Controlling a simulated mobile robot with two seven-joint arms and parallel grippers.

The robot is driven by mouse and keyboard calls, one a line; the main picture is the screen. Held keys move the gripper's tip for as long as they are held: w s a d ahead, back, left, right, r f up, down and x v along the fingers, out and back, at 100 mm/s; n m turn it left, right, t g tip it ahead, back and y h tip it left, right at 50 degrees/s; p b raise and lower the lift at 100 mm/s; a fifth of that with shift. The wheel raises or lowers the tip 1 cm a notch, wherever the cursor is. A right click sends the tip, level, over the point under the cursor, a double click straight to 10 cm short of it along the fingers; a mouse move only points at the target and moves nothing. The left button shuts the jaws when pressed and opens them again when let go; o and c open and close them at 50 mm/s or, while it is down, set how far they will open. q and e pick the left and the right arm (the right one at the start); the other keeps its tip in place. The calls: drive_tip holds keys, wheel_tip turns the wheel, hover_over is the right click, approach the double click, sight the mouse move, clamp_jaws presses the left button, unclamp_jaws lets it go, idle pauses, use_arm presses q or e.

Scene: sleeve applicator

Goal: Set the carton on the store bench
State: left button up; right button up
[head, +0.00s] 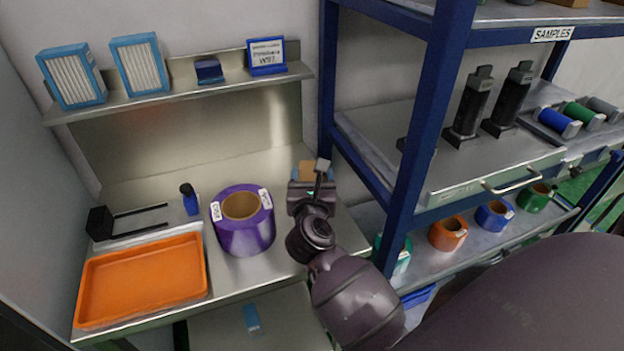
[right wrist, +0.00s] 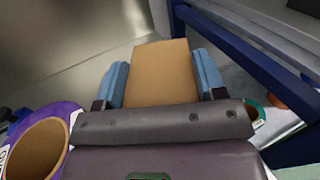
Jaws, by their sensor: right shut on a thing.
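The carton is a plain brown box (right wrist: 160,72). In the right wrist view it sits between the two blue finger pads of my right gripper (right wrist: 162,78), which is shut on it. In the head view the carton (head: 306,168) shows only partly behind my right gripper (head: 311,174), over the right back part of the steel bench (head: 160,185). I cannot tell whether its underside touches the bench top. My left gripper is in neither view.
A purple tape roll (head: 243,235) stands left of my right gripper. An orange tray (head: 142,280), a small blue bottle (head: 190,202) and a black holder (head: 125,224) are further left. A blue-framed rack (head: 425,120) stands close on the right. A shelf (head: 185,90) runs above the bench.

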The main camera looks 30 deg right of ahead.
drive_tip(key=shift+f, duration=0.15)
drive_tip(key=o, duration=1.5)
drive_tip(key=shift+s+a, duration=0.15)
drive_tip(key=v, duration=0.5)
drive_tip(key=b+v, duration=0.1)
drive_tip(key=v, duration=0.5)
drive_tip(key=shift+s+a+r, duration=0.15)
drive_tip(key=shift+s+r, duration=0.05)
drive_tip(key=shift+s, duration=0.1)
